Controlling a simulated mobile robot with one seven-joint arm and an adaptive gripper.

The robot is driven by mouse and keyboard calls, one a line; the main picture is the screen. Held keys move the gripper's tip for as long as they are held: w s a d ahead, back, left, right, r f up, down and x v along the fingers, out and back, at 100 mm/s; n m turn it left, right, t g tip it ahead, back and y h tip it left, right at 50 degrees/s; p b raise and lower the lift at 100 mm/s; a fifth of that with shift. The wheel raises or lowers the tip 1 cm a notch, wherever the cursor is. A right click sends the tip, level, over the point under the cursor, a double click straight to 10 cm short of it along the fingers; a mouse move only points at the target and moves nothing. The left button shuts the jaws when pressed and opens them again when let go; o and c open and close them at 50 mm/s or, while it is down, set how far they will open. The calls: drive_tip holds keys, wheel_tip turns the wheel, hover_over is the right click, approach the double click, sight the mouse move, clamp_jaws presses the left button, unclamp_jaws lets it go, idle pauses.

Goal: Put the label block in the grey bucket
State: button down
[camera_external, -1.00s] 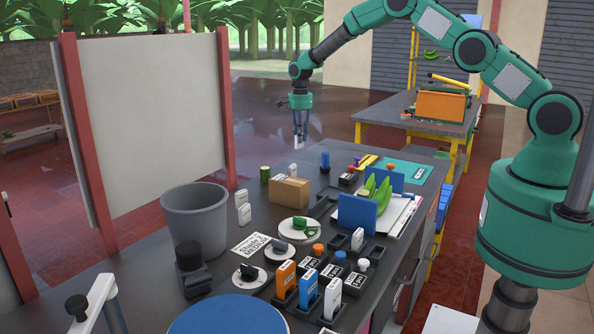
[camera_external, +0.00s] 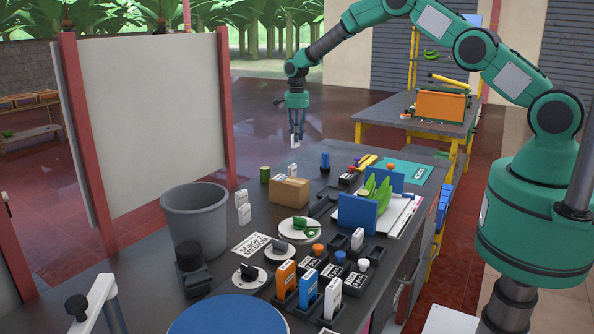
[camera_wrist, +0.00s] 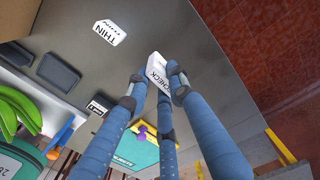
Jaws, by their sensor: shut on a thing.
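My gripper (camera_external: 297,135) is shut on a small white label block (camera_external: 295,143), held in the air over the far end of the dark bench. In the wrist view the label block (camera_wrist: 156,66) reads "CHECK" and sits between my blue fingertips (camera_wrist: 157,80). The fingers cover part of it. The grey bucket (camera_external: 196,228) stands on the left side of the bench, nearer the camera. My gripper is well apart from it, to its right and farther back. The part of the bucket's inside that shows looks empty.
White upright label pieces (camera_external: 242,208) and a cardboard box (camera_external: 289,192) stand right of the bucket. A green cylinder (camera_external: 265,174) is behind the box. A dark knobbed device (camera_external: 191,275) stands in front of the bucket. A "THIN" label (camera_wrist: 109,32) lies on the bench.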

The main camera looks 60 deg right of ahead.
drive_tip(key=w+a+r+n+p, duration=0.1)
drive_tip(key=a+r+n+p, duration=0.3)
drive_tip(key=a, duration=1.3)
drive_tip(key=w+a+r+n+p, duration=0.1)
drive_tip(key=a+r+n, duration=0.4)
drive_tip(key=a, duration=1.3)
drive_tip(key=s+a+r+n+p, duration=0.1)
drive_tip(key=s+a+r+n, duration=0.1)
drive_tip(key=a, duration=0.8)
drive_tip(key=s+a+r+n+p, duration=0.2)
drive_tip(key=s+a+n, duration=0.2)
drive_tip(key=a, duration=0.6)
drive_tip(key=s+a+r+n+p, duration=0.2)
drive_tip(key=s+a+n, duration=0.1)
drive_tip(key=a, duration=0.7)
drive_tip(key=shift+s+a+r, duration=0.15)
drive_tip(key=shift+s+r, duration=0.05)
drive_tip(key=shift+s, duration=0.35)
drive_tip(key=shift+f, duration=0.1)
wheel_tip(320, 180, down, 11)
drive_tip(key=b, duration=0.2)
drive_tip(key=shift+b, duration=0.4)
drive_tip(key=c, duration=1.5)
unclamp_jaws()
